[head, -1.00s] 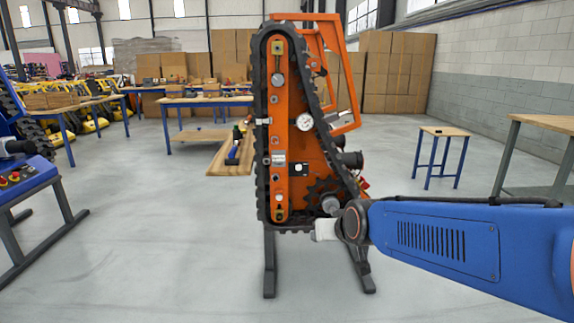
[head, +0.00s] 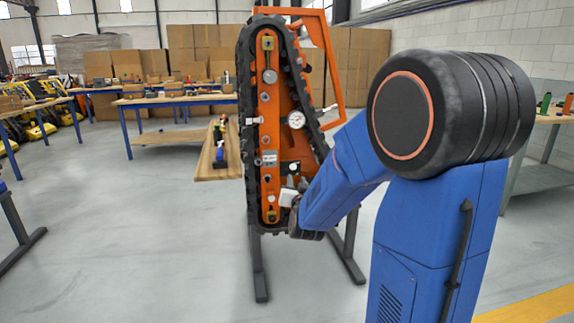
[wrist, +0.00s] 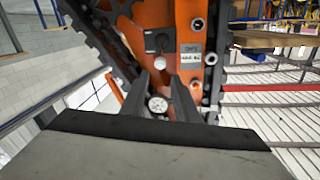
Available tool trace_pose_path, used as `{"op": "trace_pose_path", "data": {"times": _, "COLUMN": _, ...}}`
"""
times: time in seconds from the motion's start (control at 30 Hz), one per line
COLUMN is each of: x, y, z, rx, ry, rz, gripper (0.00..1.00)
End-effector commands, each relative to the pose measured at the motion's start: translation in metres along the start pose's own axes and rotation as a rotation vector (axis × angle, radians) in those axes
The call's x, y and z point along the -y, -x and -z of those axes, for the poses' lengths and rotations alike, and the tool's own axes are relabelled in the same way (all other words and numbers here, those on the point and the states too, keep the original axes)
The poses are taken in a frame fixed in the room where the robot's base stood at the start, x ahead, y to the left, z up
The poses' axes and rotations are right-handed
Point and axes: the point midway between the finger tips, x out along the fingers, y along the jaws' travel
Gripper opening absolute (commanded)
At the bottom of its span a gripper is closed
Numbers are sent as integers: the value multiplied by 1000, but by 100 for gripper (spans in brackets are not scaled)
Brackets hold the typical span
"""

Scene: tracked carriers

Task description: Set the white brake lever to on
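The orange tracked carrier (head: 274,100) stands upright on dark legs, with a black track around it. In the wrist view a black plate (wrist: 158,41) on its orange face has a small pale mark, and a white round knob (wrist: 160,62) shows beside it, probably the brake lever's end. Its setting cannot be read. My gripper (wrist: 160,80) has its two dark fingers apart with nothing between them; the knob lies just past the fingertips, and I cannot tell if they touch.
A dial gauge (head: 296,119) and a white label (head: 268,158) are on the carrier's face. An orange frame (head: 335,70) juts out at its upper right. A wooden bench (head: 215,155) stands behind on the left.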

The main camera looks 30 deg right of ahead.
Motion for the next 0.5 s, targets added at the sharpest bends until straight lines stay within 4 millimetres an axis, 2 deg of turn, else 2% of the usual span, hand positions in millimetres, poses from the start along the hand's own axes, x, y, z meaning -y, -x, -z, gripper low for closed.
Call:
{"op": "trace_pose_path", "data": {"times": 0.17, "x": 0, "y": -20, "z": 0, "rx": 1, "ry": 1, "rz": 0, "gripper": 28}}
{"op": "trace_pose_path", "data": {"times": 0.5, "x": 0, "y": -80, "z": 0, "rx": 1, "ry": 0, "rz": 1, "gripper": 28}}
